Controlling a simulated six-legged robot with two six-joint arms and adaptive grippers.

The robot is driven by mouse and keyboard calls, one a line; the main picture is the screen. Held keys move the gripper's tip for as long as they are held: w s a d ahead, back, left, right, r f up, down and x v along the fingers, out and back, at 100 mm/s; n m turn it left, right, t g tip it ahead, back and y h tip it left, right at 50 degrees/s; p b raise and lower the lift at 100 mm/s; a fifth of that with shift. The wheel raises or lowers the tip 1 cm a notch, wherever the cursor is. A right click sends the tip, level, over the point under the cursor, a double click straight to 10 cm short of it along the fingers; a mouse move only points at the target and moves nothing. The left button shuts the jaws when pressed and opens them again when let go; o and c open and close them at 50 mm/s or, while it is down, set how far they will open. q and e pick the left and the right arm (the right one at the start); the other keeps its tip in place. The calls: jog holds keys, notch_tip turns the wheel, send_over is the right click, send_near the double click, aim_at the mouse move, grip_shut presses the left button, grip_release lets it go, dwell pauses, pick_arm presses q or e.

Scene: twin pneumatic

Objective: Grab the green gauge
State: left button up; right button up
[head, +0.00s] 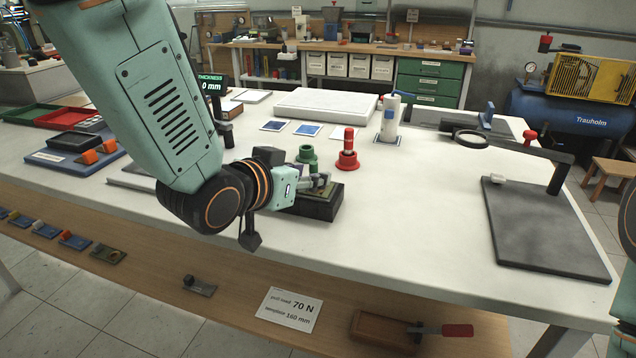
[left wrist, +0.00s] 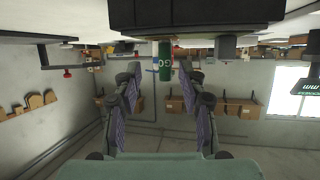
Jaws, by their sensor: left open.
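I cannot tell the exact distance to the gauge. My right gripper is not in view.
A red gauge (head: 347,160) stands just right of the green one. A dark block (head: 318,204) lies under and beside my left gripper. A white cylinder (head: 390,120) stands behind, and a dark grey plate (head: 545,228) lies at right. The table's front middle is clear.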

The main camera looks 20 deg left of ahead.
pick_arm(q)
jog(key=w+f, duration=0.2)
jog(key=w, duration=0.1)
jog(key=shift+w+a+b, duration=0.1)
jog(key=shift+w+b, duration=0.1)
jog(key=shift+b, duration=0.1)
jog(key=shift+s+d+r, duration=0.1)
jog(key=shift+d+r, duration=0.15)
jog(key=shift+d, duration=0.15)
jog(key=shift+w+a+f, duration=0.15)
jog(key=shift+w+f, duration=0.05)
jog(key=shift+w, duration=0.05)
jog(key=shift+c, duration=1)
jog(key=shift+a, duration=0.1)
jog(key=shift+c, duration=0.9)
jog(key=shift+s+r, duration=0.15)
jog(key=shift+s, duration=0.05)
jog(key=c, duration=0.4)
jog(key=shift+w, duration=0.1)
grip_shut()
